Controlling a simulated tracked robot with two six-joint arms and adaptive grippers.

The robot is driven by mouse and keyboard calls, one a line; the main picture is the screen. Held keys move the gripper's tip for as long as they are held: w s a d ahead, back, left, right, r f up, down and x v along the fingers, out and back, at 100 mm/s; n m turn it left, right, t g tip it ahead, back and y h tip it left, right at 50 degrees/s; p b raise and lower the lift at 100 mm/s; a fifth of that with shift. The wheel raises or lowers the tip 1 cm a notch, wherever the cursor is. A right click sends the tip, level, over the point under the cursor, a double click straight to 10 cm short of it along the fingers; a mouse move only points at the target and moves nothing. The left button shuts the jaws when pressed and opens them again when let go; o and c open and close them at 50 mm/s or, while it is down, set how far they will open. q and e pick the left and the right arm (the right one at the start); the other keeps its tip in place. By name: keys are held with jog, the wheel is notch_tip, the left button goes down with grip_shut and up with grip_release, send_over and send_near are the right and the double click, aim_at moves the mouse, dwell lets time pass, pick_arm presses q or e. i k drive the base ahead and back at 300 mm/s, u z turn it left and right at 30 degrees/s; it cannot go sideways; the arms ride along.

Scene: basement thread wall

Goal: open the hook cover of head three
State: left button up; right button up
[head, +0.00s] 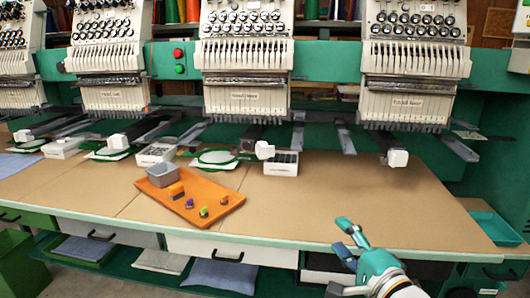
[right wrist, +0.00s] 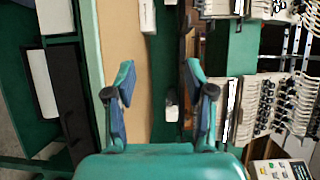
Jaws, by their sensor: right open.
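A row of white embroidery heads runs along the green machine: a left one (head: 110,60), a middle one (head: 246,55) and a right one (head: 415,65), with another cut off at the far left. Their labels are too small to read, so I cannot tell which is head three. Small white blocks, likely the hook covers, sit on the arm ends below: left (head: 118,141), middle (head: 264,150), right (head: 397,158). They look closed. My right gripper (head: 345,237) is open and empty at the table's front edge, well short of the blocks. It also shows in the right wrist view (right wrist: 158,82). My left gripper is out of view.
An orange tray (head: 225,185) with a grey bin (head: 162,174) and small coloured pieces lies left of centre. White boxes (head: 281,164) and green hoops (head: 215,157) stand behind it. The brown tabletop (head: 340,200) is clear at right. A teal tray (head: 494,228) is far right.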

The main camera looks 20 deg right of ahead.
aim_at(263, 151)
jog(key=i, duration=0.85)
jog(key=z, duration=0.05)
